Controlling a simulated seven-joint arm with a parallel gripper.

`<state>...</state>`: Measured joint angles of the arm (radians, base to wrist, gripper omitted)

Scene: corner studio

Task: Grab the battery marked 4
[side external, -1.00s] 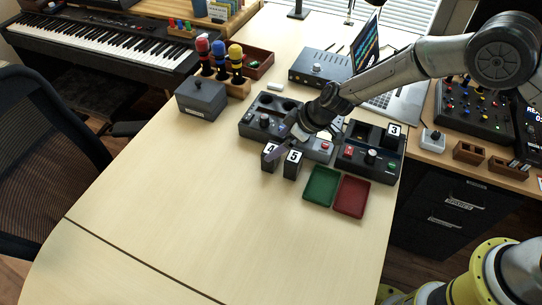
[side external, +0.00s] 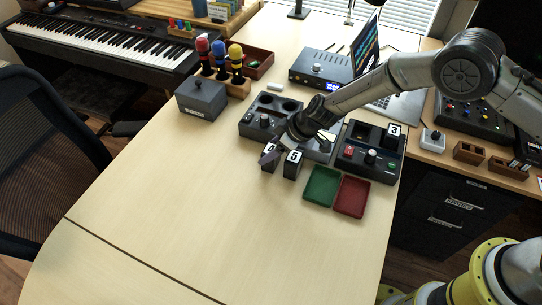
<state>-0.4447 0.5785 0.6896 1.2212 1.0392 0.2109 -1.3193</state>
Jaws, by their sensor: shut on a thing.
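The battery marked 4 (side external: 269,165) is a small dark upright block with a white label on the desk. My gripper (side external: 269,157) is at its top, shut on it and covering part of its label. The battery marked 5 (side external: 292,166), a like dark block, stands just to the right, close to my gripper. The battery marked 3 (side external: 393,131) sits in the right dark device (side external: 373,153). The fingertips are small and partly blend with the dark battery.
A green tray (side external: 321,187) and a red tray (side external: 352,197) lie to the right. Another dark device (side external: 258,122) stands behind the batteries. The desk's front left is clear.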

